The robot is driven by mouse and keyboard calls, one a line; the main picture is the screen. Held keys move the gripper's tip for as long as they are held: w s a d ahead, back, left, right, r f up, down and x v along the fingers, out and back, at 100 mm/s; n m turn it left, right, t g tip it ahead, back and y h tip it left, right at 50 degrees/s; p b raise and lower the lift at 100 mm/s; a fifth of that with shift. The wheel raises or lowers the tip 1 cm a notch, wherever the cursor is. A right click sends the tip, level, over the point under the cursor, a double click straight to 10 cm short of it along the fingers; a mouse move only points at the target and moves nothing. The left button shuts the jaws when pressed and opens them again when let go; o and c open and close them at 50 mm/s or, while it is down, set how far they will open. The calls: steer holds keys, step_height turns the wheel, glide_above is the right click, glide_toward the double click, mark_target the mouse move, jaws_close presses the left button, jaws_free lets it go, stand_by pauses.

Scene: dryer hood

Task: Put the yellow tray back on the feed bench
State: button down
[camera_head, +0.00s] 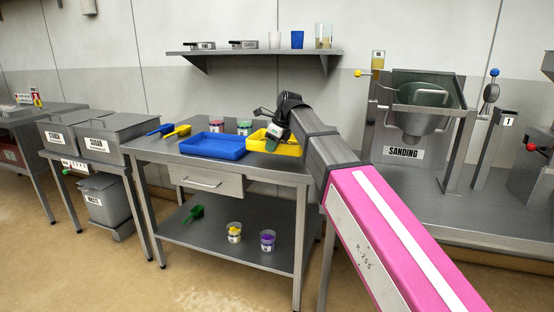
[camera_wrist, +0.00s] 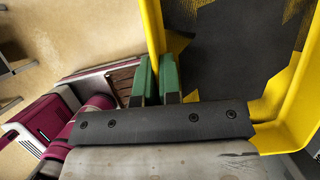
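The yellow tray (camera_head: 288,150) is at the right end of the steel table (camera_head: 180,160), beside the blue tray (camera_head: 213,146). My arm hides part of it, and I cannot tell whether it rests fully on the tabletop. My gripper (camera_head: 272,141) is at its near left side. In the wrist view the green fingers of my gripper (camera_wrist: 154,78) stand close together on either side of the yellow tray's wall (camera_wrist: 152,22), apparently pinching it. Much of the tray's inside looks dark grey there; I cannot tell what that is.
Blue and yellow scoops (camera_head: 178,131) and lidded jars (camera_head: 244,127) stand on the table. A wall shelf (camera_head: 255,53) hangs above. The sanding machine (camera_head: 415,110) is at right. Grey bins (camera_head: 105,130) stand at left.

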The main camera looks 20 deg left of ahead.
glide_above(273, 166)
steer(key=d, duration=0.1)
steer(key=f, duration=0.3)
steer(key=shift+w+d, duration=0.1)
steer(key=shift+w, duration=0.1)
steer(key=shift+f, duration=2)
steer(key=c, duration=1.3)
jaws_free()
steer(key=shift+f, duration=0.1)
steer(key=v, duration=1.2)
